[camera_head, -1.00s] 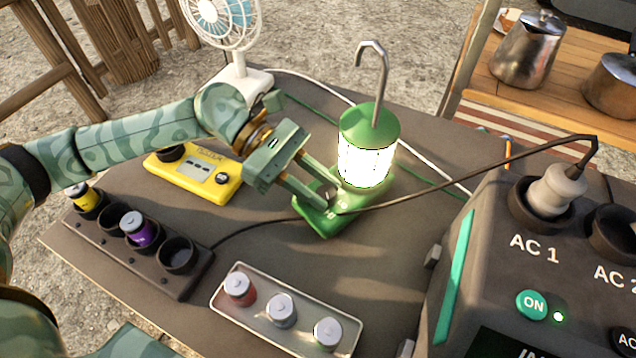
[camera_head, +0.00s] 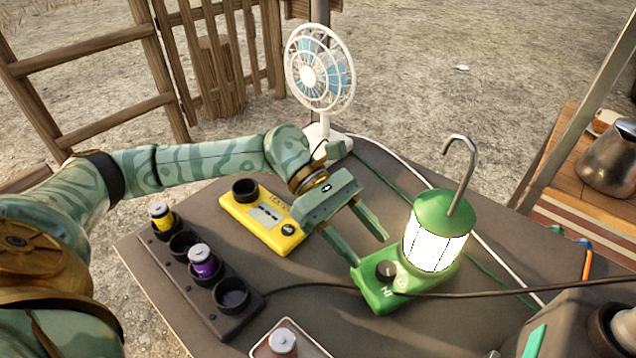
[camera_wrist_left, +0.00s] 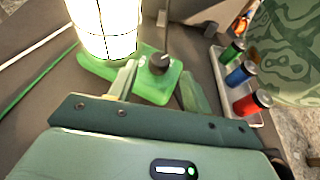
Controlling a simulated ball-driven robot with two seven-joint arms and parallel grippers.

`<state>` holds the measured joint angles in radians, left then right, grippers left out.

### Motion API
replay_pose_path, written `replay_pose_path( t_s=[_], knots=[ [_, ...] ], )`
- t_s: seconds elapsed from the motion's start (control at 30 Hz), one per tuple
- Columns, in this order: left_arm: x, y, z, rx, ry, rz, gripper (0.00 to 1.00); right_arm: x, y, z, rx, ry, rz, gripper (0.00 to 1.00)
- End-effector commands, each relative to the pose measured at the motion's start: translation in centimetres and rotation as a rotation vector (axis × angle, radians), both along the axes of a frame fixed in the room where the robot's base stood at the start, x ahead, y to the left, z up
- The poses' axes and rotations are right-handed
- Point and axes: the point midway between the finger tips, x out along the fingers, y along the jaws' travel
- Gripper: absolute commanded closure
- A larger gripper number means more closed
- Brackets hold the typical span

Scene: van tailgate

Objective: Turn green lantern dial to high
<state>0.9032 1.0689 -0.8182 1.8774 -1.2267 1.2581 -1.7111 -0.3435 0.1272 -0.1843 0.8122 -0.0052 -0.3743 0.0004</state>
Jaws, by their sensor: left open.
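The green lantern (camera_head: 435,228) stands upright and lit, with a grey hook on top and a green base (camera_head: 378,296) in front. A dark round dial (camera_head: 386,271) sits on the base; it also shows in the left wrist view (camera_wrist_left: 159,63). Pale marks lie beside it, too small to read. My left gripper (camera_head: 367,250) is open and empty, just left of and behind the dial, apart from it. In the left wrist view its fingers (camera_wrist_left: 158,87) stand to either side below the dial. My right gripper is not in view.
A yellow device (camera_head: 262,225) lies left of the gripper. A dark battery holder (camera_head: 200,300) stands front left, a tray (camera_head: 312,346) in front. A white fan (camera_head: 320,75) stands behind. A dark cable (camera_head: 480,292) crosses near the lantern base. A power station (camera_head: 565,325) stands front right.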

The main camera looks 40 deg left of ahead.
Motion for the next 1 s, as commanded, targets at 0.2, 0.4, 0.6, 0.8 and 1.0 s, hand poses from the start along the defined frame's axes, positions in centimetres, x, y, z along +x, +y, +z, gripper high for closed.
replay_pose_path(
  t_s=[0.2, 0.4, 0.6, 0.8, 1.0],
  knots=[
    [0.7, 5.7, 2.6, 0.002, -0.002, 0.006, 0.51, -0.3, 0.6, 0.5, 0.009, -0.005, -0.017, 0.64],
    [1.0, 9.4, 4.0, 0.001, -0.001, 0.003, 0.51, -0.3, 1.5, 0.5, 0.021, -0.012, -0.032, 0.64],
    [1.1, 10.9, 4.6, -0.001, 0.000, 0.000, 0.51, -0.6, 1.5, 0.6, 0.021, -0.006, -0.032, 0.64],
    [1.2, 11.0, 4.6, -0.001, -0.001, 0.000, 0.51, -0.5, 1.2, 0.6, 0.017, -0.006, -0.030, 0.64],
    [1.2, 11.0, 4.6, -0.001, -0.001, 0.000, 0.51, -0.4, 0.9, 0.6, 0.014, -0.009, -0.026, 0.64]
  ],
)
